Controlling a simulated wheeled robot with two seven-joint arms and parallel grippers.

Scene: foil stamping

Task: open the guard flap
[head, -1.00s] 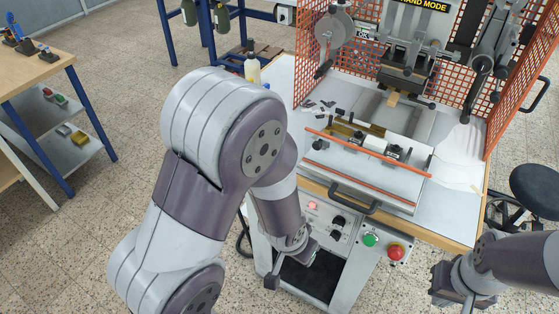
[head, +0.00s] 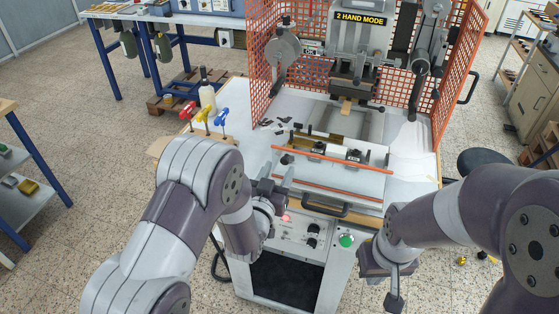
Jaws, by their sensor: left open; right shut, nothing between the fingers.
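The foil stamping press stands in the middle of the head view. At its front is what looks like the guard flap (head: 322,178), a pale panel between two orange bars. It appears lowered, sloping toward me. A black handle (head: 325,208) sits below it on the machine's front. My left gripper (head: 279,184) is open at the flap's left end, close to the lower orange bar; I cannot tell if it touches. My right gripper (head: 394,291) is shut and empty, pointing down at the right of the control panel, apart from the flap.
Orange mesh guards (head: 455,75) enclose the press at the sides and back. The control panel has a green button (head: 346,241). Left of the press stand a bottle (head: 208,99) and a rack of colored-handled tools (head: 212,137). A black stool (head: 485,160) is at right.

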